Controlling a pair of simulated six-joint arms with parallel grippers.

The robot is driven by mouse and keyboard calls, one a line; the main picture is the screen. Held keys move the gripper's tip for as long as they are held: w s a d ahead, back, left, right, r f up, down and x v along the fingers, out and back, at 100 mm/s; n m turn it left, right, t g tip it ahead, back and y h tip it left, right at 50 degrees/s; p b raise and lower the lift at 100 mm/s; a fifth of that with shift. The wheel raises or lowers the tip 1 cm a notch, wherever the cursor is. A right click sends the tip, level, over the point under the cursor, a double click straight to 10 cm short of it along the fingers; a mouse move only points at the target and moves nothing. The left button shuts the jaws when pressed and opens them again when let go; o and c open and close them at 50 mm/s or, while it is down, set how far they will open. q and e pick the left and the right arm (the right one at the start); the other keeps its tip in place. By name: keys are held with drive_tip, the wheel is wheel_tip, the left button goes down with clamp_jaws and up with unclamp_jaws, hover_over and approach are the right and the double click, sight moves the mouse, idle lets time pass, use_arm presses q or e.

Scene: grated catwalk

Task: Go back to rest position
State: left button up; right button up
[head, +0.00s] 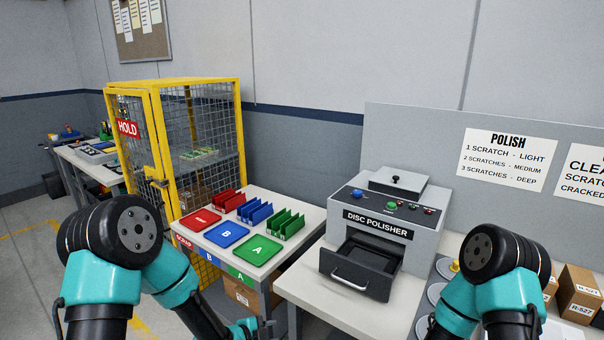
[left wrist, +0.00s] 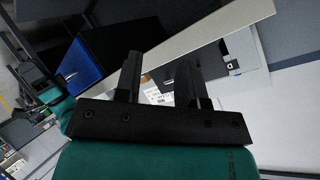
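My left arm comes in at the lower left of the head view, its dark elbow and teal links in front of the table. Part of my left gripper (head: 258,329) shows at the bottom edge, below the sorting table. In the left wrist view my left gripper (left wrist: 158,72) has its two dark fingers apart, with nothing held between them. My right arm's elbow and teal links stand at the lower right of the head view. The right gripper is out of frame.
A table (head: 310,212) holds red, blue and green pads and racks. The disc polisher (head: 375,225) stands right of it, its drawer (head: 362,270) pulled out. A yellow cage (head: 240,130) stands behind left. Cardboard boxes (head: 578,290) sit at the far right.

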use_arm(q)
drive_tip(key=s+a+f+n+g+y, duration=0.2)
drive_tip(key=s+a+f+n+g, duration=0.1)
drive_tip(key=s+a+f+n, duration=0.3)
drive_tip(key=s+a+f+n+g+y, duration=0.3)
drive_tip(key=s+a+f+n, duration=0.4)
drive_tip(key=s+n, duration=0.7)
wheel_tip(320, 180, down, 3)
drive_tip(key=shift+s+a+r+g, duration=0.2)
drive_tip(key=shift+s+g, duration=0.1)
drive_tip(key=shift+g, duration=0.3)
drive_tip(key=shift+w+d, duration=0.1)
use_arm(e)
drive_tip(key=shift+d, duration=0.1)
